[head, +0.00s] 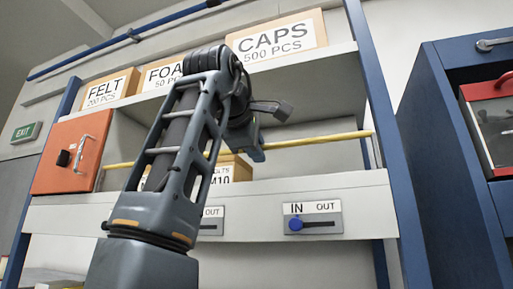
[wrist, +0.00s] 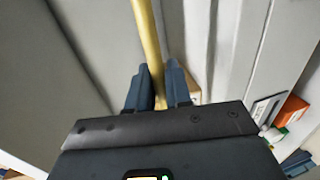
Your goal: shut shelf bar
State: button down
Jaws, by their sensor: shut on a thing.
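The shelf bar is a yellow rod (head: 320,138) running across the front of the middle shelf opening in the head view. Its right end reaches the blue right upright, and its left end is near the orange cabinet. The arm hides part of its middle. In the wrist view, the yellow bar (wrist: 147,35) comes down between the two dark blue fingers. My gripper (wrist: 157,74) is shut on the bar. In the head view my arm hides most of the gripper and the grip itself.
A slide latch (head: 313,225) marked IN and OUT has its blue knob at the IN side; another is partly hidden by my arm. An orange cabinet (head: 72,150), a CAPS box (head: 277,38) and other boxes occupy the shelves. A blue cabinet (head: 450,170) stands at right.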

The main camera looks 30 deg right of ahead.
jog(key=c, duration=1.2)
grip_release()
jog(key=shift+w+d, duration=0.1)
jog(key=shift+b+v, duration=1.05)
jog(key=shift+v, duration=2.85)
jog(key=shift+f, duration=0.1)
